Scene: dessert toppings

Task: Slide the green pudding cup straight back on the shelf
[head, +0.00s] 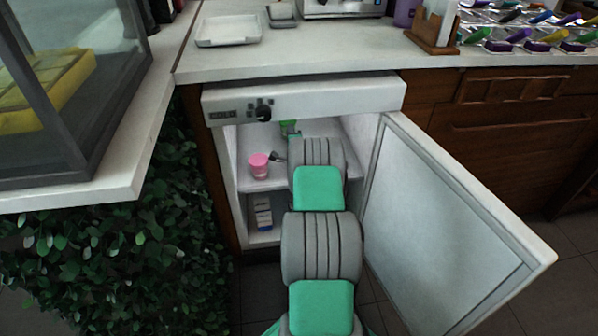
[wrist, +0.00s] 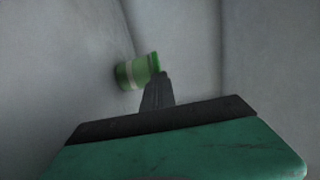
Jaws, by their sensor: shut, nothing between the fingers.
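The green pudding cup (wrist: 132,72) has a pale band and is ahead of my shut gripper (wrist: 158,78) in the wrist view, just left of the fingertips. The fingertips overlap its right edge in the picture; I cannot tell whether they touch it. In the head view a small part of the green cup (head: 288,127) shows deep on the fridge's upper shelf (head: 262,184), behind my arm, which hides the rest. A pink cup (head: 259,165) stands near the front of the same shelf, left of my arm.
The fridge door (head: 445,225) stands open on the right. The cabinet's top panel (head: 330,97) is just above the opening. A blue and white carton (head: 263,213) is on the lower level. Grey inner walls surround my gripper.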

